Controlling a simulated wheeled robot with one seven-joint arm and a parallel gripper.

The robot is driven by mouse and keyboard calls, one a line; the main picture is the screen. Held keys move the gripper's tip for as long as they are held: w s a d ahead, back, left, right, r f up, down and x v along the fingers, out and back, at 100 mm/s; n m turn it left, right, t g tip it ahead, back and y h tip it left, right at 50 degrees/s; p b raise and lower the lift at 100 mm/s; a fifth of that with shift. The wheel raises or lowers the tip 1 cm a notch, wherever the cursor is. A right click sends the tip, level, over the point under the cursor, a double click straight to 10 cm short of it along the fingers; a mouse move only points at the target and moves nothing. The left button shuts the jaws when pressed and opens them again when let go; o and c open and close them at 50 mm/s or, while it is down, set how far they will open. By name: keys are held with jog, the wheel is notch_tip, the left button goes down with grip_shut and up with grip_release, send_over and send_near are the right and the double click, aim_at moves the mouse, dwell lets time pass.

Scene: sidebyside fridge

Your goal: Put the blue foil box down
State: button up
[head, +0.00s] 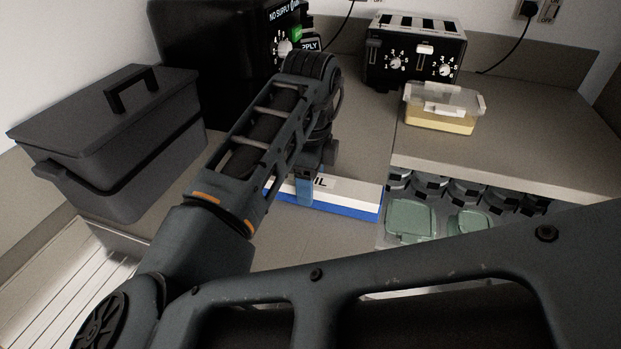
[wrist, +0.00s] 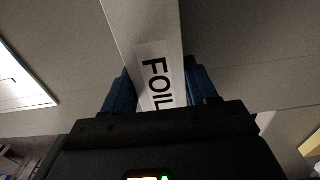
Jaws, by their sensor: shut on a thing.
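The foil box (head: 345,195) is long, with a white top and a blue lower side. It lies level at the counter in the middle of the head view; I cannot tell whether it touches the counter. My gripper (head: 305,188) is shut on it from above, near its middle; my arm hides its left part. In the wrist view, the white top of the box (wrist: 152,45) with the word FOIL runs between the two blue fingers of my gripper (wrist: 160,92), one on each side.
A dark lidded bin (head: 120,140) stands at the left. A black appliance (head: 215,60) and a toaster (head: 415,55) stand at the back. A yellow lidded container (head: 440,112) sits on the right counter. An open drawer with green containers (head: 410,218) is below it.

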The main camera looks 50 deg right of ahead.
jog(key=shift+f, duration=0.2)
jog(key=o, duration=1.2)
notch_tip(320, 180, up, 12)
jog(key=shift+r+b, duration=0.25)
jog(key=shift+b, duration=0.15)
